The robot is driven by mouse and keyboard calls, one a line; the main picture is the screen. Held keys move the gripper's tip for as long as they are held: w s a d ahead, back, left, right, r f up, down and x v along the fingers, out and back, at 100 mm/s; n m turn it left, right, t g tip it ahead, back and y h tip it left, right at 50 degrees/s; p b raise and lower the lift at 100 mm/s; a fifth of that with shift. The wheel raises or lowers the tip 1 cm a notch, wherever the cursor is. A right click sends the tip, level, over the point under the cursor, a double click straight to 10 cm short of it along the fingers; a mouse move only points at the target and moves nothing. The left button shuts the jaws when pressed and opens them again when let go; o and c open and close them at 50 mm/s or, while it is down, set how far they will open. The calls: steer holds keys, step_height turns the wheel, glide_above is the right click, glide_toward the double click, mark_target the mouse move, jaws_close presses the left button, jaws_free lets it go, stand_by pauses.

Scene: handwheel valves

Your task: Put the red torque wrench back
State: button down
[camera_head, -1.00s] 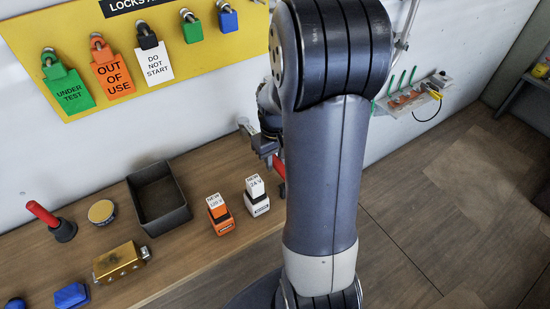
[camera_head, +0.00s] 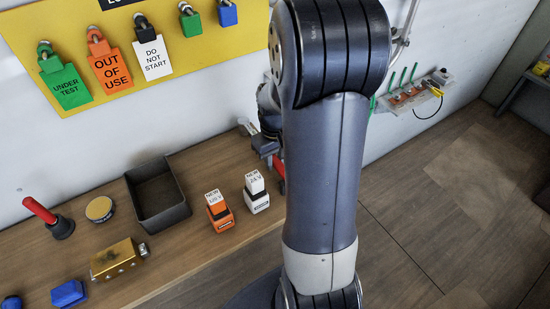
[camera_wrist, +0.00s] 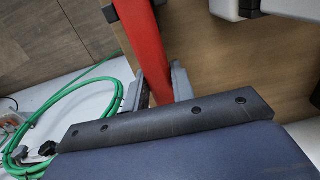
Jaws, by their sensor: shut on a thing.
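The red torque wrench shows its red handle (camera_wrist: 146,48) in the wrist view, running up out of the top of the picture. My gripper (camera_wrist: 157,88) is shut on that handle, with one finger on each side. In the head view my gripper (camera_head: 266,146) is over the right part of the wooden bench, close to the wall. A small red part of the wrench (camera_head: 281,187) shows beside my arm there. My arm hides most of the wrench, and I cannot tell whether it touches the bench.
On the bench are a dark open bin (camera_head: 158,198), an orange box (camera_head: 219,213), a white box (camera_head: 256,193), a brass block (camera_head: 117,261) and a red-handled plunger (camera_head: 51,217). A yellow lock board (camera_head: 190,60) hangs above. A wall rack (camera_head: 415,95) is right.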

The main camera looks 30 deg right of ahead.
steer(key=shift+f, duration=0.25)
steer(key=c, duration=0.6)
jaws_free()
steer(key=shift+r, duration=0.1)
steer(key=shift+r+p, duration=2.35)
steer(key=shift+r, duration=0.65)
